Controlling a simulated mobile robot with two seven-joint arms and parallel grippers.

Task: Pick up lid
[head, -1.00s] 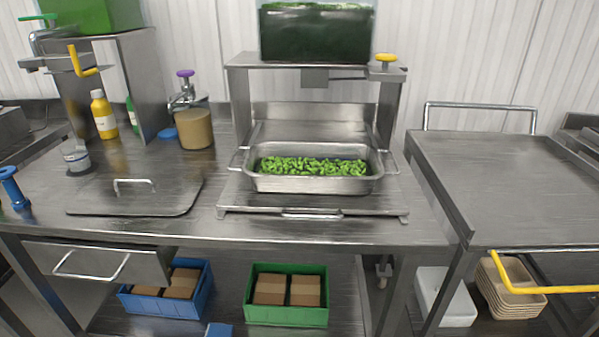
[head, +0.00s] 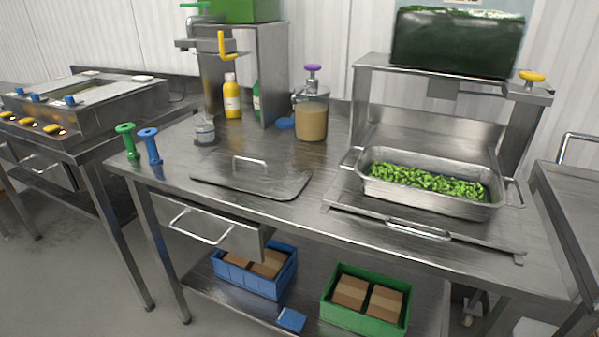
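A flat rectangular metal lid (head: 285,182) with a raised bar handle (head: 250,163) lies on the steel worktable, left of the middle. A steel pan (head: 430,202) holding chopped green food stands uncovered on a low steel stand to the right of the lid. Neither of my grippers shows in the head view.
A green-topped and a blue-topped tool (head: 149,146) stand at the table's left corner. A small tub (head: 205,134), a yellow bottle (head: 232,97) and a pump jar (head: 311,120) stand behind the lid. A drawer (head: 205,222) juts out below. Blue and green crates (head: 340,316) sit underneath.

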